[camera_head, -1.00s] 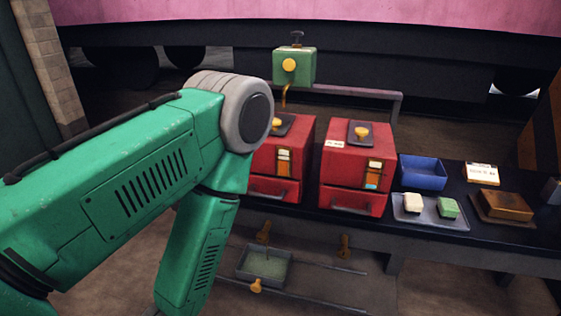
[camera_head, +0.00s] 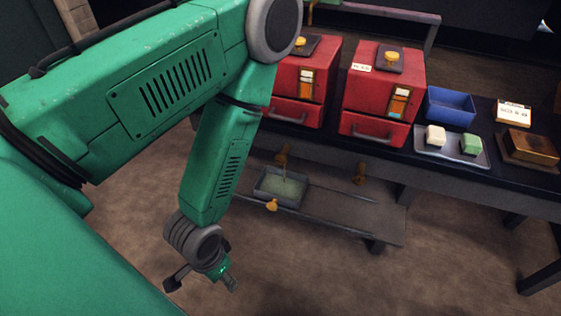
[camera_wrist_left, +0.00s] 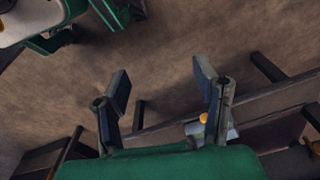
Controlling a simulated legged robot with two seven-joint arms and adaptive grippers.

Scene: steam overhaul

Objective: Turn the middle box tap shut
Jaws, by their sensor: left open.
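Two red boxes stand on the dark bench, a left one (camera_head: 312,75) partly behind my arm and a right one (camera_head: 385,85). Any further box to the left is hidden by my arm. Brass taps hang below the bench edge, one (camera_head: 283,155) under the left box and one (camera_head: 359,173) under the right box. I cannot tell which is the middle box's tap, or whether either is shut. My left gripper (camera_head: 229,283) is low in front of the bench, apart from the taps. In the left wrist view its fingers (camera_wrist_left: 160,78) are spread and empty. My right gripper is not in view.
A grey tray (camera_head: 262,194) with a brass knob (camera_head: 272,205) sits on a low shelf (camera_head: 335,215) under the bench. A blue bin (camera_head: 450,104), a tray with two blocks (camera_head: 468,157) and a brown block (camera_head: 528,146) stand right. The floor in front is clear.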

